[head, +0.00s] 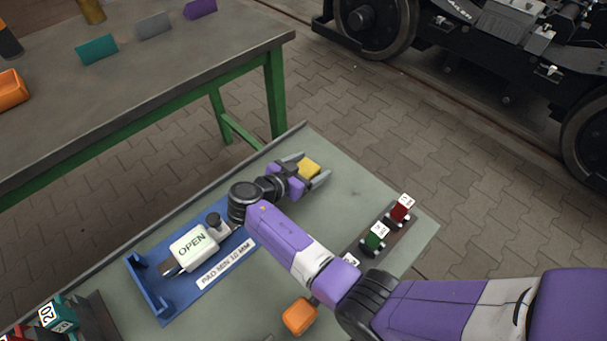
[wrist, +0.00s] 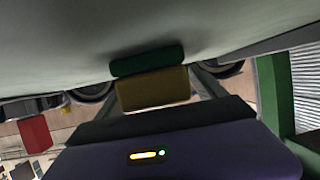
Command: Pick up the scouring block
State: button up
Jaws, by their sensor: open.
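The scouring block shows as a yellow block (head: 309,166) on the green-grey table top (head: 345,185), near its far edge. The wrist view shows it straight ahead as a yellow layer (wrist: 153,90) with a dark green layer (wrist: 147,59) on the table side. My gripper (head: 305,170) is open, low over the table, with one finger on either side of the block. I cannot tell whether the fingers touch it. The near part of the block is partly hidden by my gripper in the head view.
A blue tray (head: 160,300) with an "OPEN" gauge (head: 191,245) lies left of my arm. A dark rack with red (head: 402,208) and green (head: 375,236) blocks is at right. An orange block (head: 299,316) lies beside my arm. A green-legged workbench (head: 150,85) stands behind.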

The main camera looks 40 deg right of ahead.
jog(key=c, duration=1.5)
jog(key=shift+o, duration=0.2)
